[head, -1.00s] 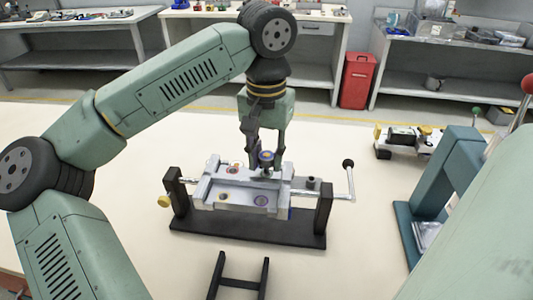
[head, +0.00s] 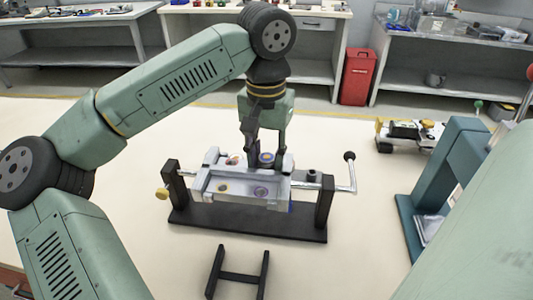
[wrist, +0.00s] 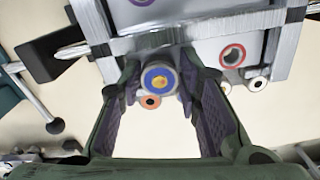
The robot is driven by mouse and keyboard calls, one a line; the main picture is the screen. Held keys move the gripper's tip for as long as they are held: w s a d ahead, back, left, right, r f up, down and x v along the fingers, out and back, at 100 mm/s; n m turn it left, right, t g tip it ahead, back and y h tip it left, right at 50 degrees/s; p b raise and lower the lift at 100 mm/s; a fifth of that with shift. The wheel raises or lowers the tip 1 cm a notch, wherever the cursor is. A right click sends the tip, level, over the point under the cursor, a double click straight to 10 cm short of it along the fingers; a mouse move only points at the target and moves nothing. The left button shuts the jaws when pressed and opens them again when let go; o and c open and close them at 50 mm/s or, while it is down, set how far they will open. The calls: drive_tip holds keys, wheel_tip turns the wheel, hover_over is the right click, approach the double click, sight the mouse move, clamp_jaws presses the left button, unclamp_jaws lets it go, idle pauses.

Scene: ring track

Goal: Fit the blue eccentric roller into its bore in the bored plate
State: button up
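The bored plate (head: 241,189) is a grey metal block held between two black posts, with coloured rings around several of its bores. It also shows at the top of the wrist view (wrist: 197,50). The blue eccentric roller (head: 267,158) is at the plate's back right corner. In the wrist view the roller (wrist: 159,80) shows a blue top with a yellow-orange centre, between my fingertips. My gripper (head: 266,153) points down, its fingers either side of the roller and seemingly touching it. The bore beneath is hidden, so I cannot tell how deep the roller sits.
The fixture has a black base (head: 247,229) and a crank with a black knob (head: 350,157) at right. A black stand (head: 238,272) lies in front. A teal press frame (head: 440,180) stands at right. The table left of the fixture is clear.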

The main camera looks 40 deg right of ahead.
sight(266, 157)
drive_tip(key=o, duration=0.3)
drive_tip(key=shift+o, duration=0.2)
wheel_tip(266, 157, up, 12)
idle(0.6)
idle(0.5)
